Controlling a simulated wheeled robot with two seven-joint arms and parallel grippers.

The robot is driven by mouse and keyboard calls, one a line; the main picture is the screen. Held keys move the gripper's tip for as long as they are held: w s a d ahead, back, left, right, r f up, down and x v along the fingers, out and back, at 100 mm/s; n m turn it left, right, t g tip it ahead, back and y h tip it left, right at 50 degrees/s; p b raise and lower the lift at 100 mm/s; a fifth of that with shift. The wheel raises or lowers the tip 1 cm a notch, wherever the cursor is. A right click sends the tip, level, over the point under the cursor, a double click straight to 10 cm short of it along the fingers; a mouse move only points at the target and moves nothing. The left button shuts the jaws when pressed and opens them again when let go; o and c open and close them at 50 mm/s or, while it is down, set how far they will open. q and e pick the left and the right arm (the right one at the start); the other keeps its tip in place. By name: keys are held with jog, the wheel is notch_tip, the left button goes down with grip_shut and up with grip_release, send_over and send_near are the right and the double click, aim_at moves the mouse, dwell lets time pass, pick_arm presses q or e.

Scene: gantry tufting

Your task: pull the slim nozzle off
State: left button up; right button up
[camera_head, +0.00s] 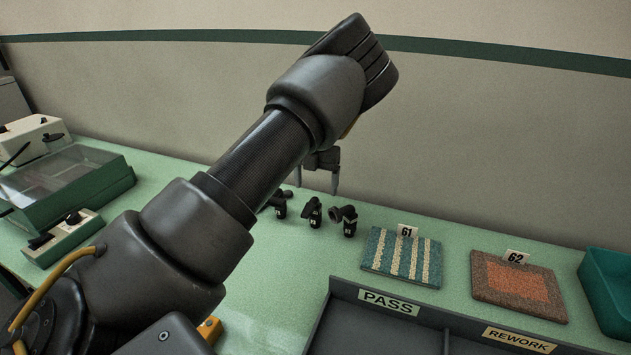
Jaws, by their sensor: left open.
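My left arm reaches in from the lower left across the middle of the picture. My left gripper (318,180) points down past its wrist, with its two fingers apart and nothing seen between them. It appears above several small black tool parts on the green table. One black part (280,207) is partly behind my arm, a second (313,213) stands to its right, and a third (347,219) lies further right. My right gripper is not in view.
Carpet samples 61 (402,257) and 62 (518,285) lie to the right. A dark PASS and REWORK tray (430,318) is in front. A green bin (606,290) stands at the right edge. A clear-lidded case (65,187) and a knobbed box (62,236) stand left.

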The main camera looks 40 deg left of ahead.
aim_at(316, 208)
pick_arm(q)
notch_tip(316, 208, down, 3)
jog(key=shift+f+b, duration=0.2)
jog(key=shift+b, duration=1)
jog(key=shift+f, duration=0.25)
notch_tip(316, 208, down, 4)
jog(key=shift+r+b, duration=0.25)
jog(key=shift+b, duration=0.35)
jog(key=shift+f, duration=0.65)
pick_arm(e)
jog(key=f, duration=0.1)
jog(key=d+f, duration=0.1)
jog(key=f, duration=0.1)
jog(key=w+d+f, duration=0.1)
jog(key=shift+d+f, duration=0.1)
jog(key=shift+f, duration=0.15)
pick_arm(q)
jog(key=c, duration=1.6)
jog(key=o, duration=1.1)
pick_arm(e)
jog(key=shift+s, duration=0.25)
